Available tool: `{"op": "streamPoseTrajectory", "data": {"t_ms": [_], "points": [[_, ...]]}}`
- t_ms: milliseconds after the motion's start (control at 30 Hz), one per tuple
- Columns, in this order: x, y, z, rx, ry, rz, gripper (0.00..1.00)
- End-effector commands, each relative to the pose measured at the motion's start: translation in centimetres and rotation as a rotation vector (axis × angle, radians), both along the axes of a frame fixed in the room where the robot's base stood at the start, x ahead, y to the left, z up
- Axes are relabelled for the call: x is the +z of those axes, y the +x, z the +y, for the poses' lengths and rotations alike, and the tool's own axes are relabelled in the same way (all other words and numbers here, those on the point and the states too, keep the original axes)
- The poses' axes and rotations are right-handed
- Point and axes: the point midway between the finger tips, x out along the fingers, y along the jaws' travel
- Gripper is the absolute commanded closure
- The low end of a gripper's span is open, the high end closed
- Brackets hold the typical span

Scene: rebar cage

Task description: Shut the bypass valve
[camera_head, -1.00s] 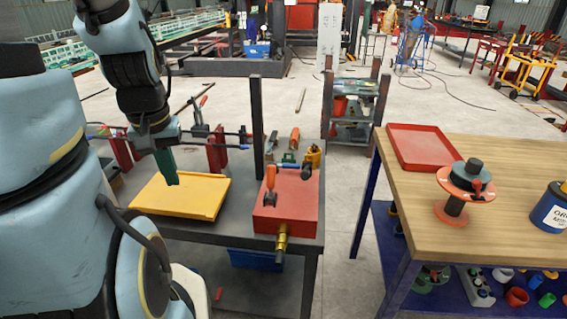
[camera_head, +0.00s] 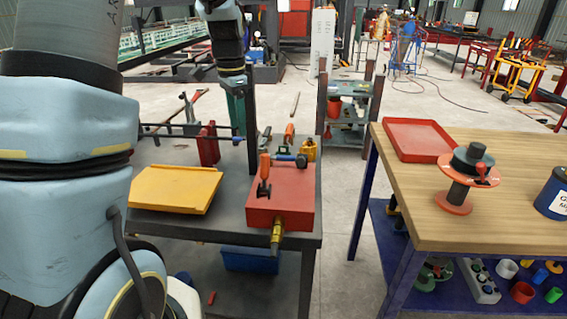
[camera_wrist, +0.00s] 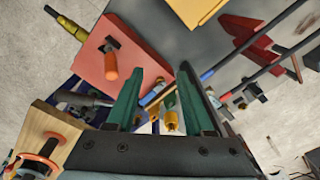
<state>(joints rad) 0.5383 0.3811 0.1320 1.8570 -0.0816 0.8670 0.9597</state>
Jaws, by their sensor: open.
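A red box (camera_head: 284,212) stands at the front right of the dark table. A dark valve-like fitting with an orange handle (camera_head: 265,167) is on its top, and a brass fitting (camera_head: 277,234) sticks out in front. I cannot tell for sure that this is the bypass valve. In the wrist view the red box (camera_wrist: 140,42) and orange handle (camera_wrist: 111,66) lie left of my gripper (camera_wrist: 158,72), apart from it. My gripper's green fingers (camera_head: 236,112) hang behind the box, partly hidden by a dark post. It is open, with nothing between its fingers.
A yellow tray (camera_head: 173,188) lies left of the box. Red clamps (camera_head: 208,145) with bars and small fittings (camera_head: 307,149) crowd the table's back. A dark upright post (camera_head: 251,120) stands behind the box. The wooden table (camera_head: 500,205) is at right, across a floor gap.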

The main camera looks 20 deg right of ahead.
Motion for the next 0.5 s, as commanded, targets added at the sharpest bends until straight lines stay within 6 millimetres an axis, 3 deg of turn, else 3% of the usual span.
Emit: {"op": "streamPoseTrajectory", "data": {"t_ms": [33, 200, 333, 500], "points": [[-1.2, 0.9, -3.2, -0.147, 0.009, 0.004, 0.47], [-1.4, 1.9, -10.1, -0.521, 0.031, 0.015, 0.47], [-1.3, 1.9, -12.6, -0.656, 0.038, 0.021, 0.47], [-2.1, 1.8, -13.0, -0.687, 0.039, 0.026, 0.47]]}}
